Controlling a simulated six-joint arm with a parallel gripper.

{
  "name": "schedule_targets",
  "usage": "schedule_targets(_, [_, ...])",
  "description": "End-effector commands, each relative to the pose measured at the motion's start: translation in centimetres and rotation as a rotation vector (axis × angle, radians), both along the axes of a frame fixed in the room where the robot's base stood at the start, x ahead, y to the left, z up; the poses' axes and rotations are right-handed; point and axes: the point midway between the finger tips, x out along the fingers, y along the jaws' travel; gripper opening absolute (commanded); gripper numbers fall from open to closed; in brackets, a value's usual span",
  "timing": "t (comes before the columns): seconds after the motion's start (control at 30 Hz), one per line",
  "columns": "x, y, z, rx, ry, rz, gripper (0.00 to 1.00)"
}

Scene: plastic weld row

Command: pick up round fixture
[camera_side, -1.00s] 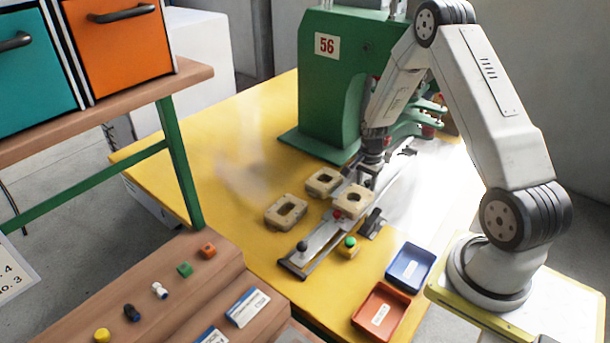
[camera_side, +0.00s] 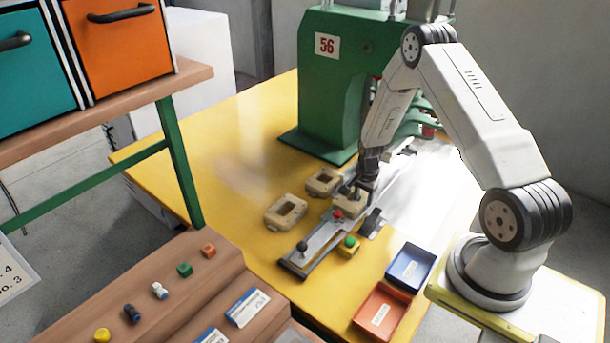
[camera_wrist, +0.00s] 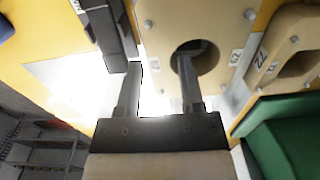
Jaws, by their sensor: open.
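The round fixture (camera_side: 348,210) is a beige block sitting on the metal rail; my gripper partly hides it in the side view. In the wrist view the round fixture (camera_wrist: 215,22) shows its round hole. My gripper (camera_side: 360,190) is low over the fixture, pointing down. In the wrist view my gripper (camera_wrist: 159,68) is open, with one finger at the round hole and the other beyond the block's edge. I cannot tell how deep the fingers reach, and nothing is clearly held.
Two other beige fixtures (camera_side: 286,212) and (camera_side: 323,181) lie left of the metal rail (camera_side: 312,250). A green-button box (camera_side: 348,247), a blue tray (camera_side: 409,266) and a red tray (camera_side: 381,311) stand in front. The green machine (camera_side: 325,95) rises behind. The yellow table is clear at left.

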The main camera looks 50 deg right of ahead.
Motion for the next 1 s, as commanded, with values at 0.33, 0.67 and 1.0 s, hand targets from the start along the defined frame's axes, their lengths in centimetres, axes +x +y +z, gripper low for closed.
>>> schedule_targets(0.33, [-0.01, 0.0, -1.33, 0.0, 0.0, 0.0, 0.49])
schedule_targets(0.67, [-0.02, 0.0, -1.3, 0.0, 0.0, 0.0, 0.49])
schedule_targets(1.0, [-0.01, 0.0, -1.29, 0.0, 0.0, 0.0, 0.0])
